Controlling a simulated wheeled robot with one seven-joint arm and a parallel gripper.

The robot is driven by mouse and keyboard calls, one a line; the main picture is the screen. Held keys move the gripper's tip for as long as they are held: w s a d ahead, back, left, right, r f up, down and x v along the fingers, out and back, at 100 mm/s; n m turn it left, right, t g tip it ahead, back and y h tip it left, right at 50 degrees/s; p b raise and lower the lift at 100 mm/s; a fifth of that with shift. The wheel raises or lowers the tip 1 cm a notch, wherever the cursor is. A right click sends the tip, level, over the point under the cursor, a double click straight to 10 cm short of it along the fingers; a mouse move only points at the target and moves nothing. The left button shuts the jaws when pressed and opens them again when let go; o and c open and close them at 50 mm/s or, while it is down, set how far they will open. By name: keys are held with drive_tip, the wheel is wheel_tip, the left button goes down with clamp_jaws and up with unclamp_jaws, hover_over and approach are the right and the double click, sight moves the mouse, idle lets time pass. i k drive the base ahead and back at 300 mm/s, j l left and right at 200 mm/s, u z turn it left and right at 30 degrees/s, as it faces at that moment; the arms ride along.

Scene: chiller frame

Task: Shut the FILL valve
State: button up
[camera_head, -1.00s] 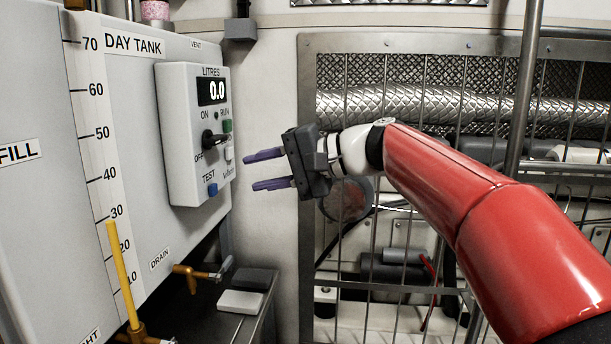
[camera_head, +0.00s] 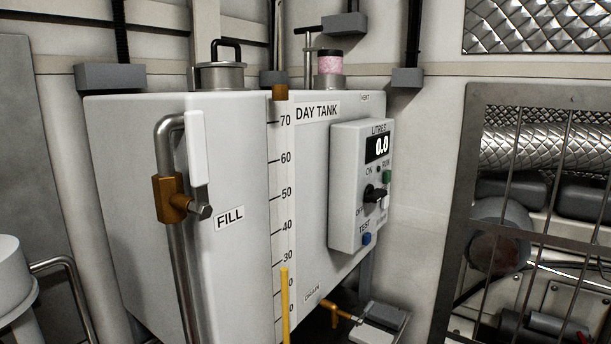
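The FILL valve (camera_head: 172,197) is a brass body on a grey vertical pipe at the left of the day tank (camera_head: 240,120). Its white lever handle (camera_head: 197,148) stands upright, roughly in line with the pipe below. A FILL label (camera_head: 229,218) is on the tank face to the right of the valve. My gripper is out of view now, so its distance from the valve does not show.
A control box (camera_head: 345,215) reading 0.0 litres sticks out from the tank's right part. A brass drain valve (camera_head: 340,312) sits low below it. A metal mesh guard (camera_head: 455,215) stands at the right. A white cylinder (camera_head: 12,280) is at the lower left.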

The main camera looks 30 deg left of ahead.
sight(193, 121)
drive_tip(key=u, duration=2.15)
